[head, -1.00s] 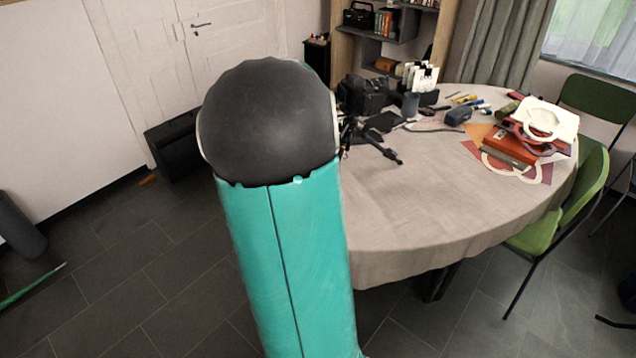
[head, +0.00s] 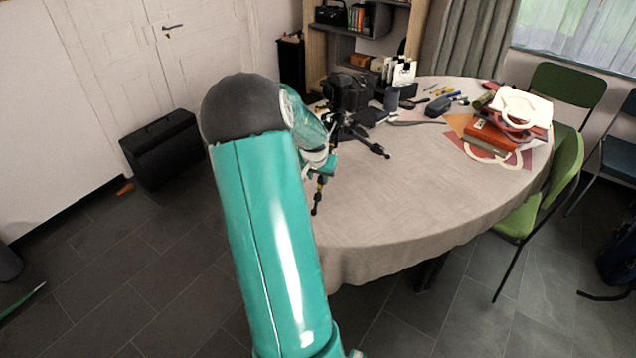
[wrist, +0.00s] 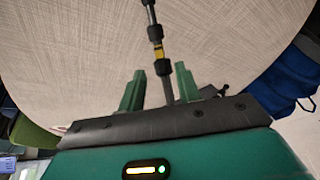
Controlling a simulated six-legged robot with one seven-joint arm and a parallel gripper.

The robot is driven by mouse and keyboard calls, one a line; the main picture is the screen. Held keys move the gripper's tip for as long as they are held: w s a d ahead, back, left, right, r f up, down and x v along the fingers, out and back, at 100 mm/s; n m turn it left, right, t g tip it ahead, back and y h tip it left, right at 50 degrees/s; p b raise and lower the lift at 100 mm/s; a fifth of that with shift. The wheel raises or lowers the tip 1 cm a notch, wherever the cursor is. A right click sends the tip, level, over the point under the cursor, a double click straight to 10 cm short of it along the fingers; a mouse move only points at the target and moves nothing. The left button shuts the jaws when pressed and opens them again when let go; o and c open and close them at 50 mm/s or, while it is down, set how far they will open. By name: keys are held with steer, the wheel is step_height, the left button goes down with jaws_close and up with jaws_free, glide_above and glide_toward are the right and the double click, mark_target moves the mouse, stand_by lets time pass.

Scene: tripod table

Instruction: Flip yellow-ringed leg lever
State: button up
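A black tripod (head: 352,95) stands on the round table (head: 420,190), partly behind my arm. One leg with a yellow ring (head: 321,180) comes toward the table's near left edge. In the wrist view this yellow ring (wrist: 158,50) sits between two black clamp collars on the leg. The lower collar (wrist: 162,67) is level with my fingertips; I cannot make out which way its lever lies. My gripper (wrist: 159,68) is open, its two green fingers apart, with the leg showing between them. I cannot tell how deep the leg is between the fingers.
Red and white items (head: 505,125) are piled at the table's right. A grey pouch (head: 438,106) and small tools lie toward the back. Green chairs (head: 556,172) stand on the right. A black case (head: 160,148) is on the floor by the door. The table's front middle is clear.

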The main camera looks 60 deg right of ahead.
mark_target(320, 185)
steer(key=x, duration=0.5)
steer(key=shift+f, duration=0.1)
steer(key=shift+c, duration=0.2)
jaws_close()
